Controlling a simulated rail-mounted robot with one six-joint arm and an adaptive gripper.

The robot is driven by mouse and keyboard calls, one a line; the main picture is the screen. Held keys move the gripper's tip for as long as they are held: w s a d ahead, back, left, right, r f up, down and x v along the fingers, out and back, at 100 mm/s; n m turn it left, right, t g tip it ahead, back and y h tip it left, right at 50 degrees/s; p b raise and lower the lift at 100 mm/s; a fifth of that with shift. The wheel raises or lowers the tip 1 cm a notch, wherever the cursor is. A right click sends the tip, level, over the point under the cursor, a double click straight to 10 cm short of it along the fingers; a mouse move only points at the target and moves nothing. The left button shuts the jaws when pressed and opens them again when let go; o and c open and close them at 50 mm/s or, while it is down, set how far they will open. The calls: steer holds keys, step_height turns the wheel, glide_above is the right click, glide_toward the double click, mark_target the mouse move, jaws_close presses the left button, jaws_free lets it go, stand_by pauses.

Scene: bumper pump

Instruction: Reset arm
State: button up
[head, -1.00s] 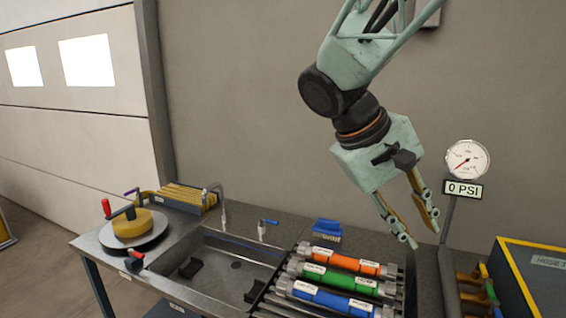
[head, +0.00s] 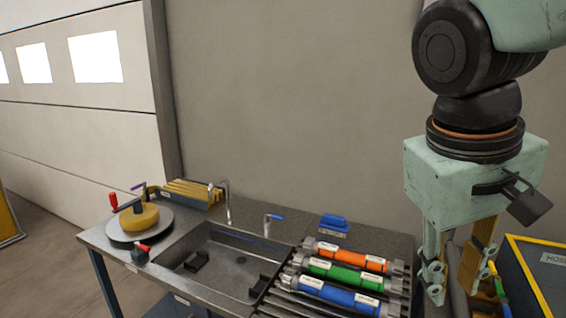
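My gripper (head: 452,285) is at the right of the head view and points straight down. Its two fingers are apart, with nothing seen held between them. It hangs in front of the right end of the workbench (head: 400,243), to the right of the coloured cylinders. My arm comes in from the upper right corner.
Orange (head: 352,258), green (head: 343,274) and blue (head: 337,294) cylinders lie on a rack beside the sink (head: 235,262). A blue brush (head: 333,224) lies behind them. A round yellow device (head: 138,219) stands at the left. A yellow-edged box (head: 545,270) is at the far right.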

steer(key=s+a+f+t+y+b, duration=0.1)
steer(key=s+a, duration=0.3)
steer(key=s, duration=0.5)
steer(key=shift+a+f+m+t+y, duration=0.4)
steer(key=shift+f+t+y, duration=0.3)
steer(key=shift+y, duration=0.2)
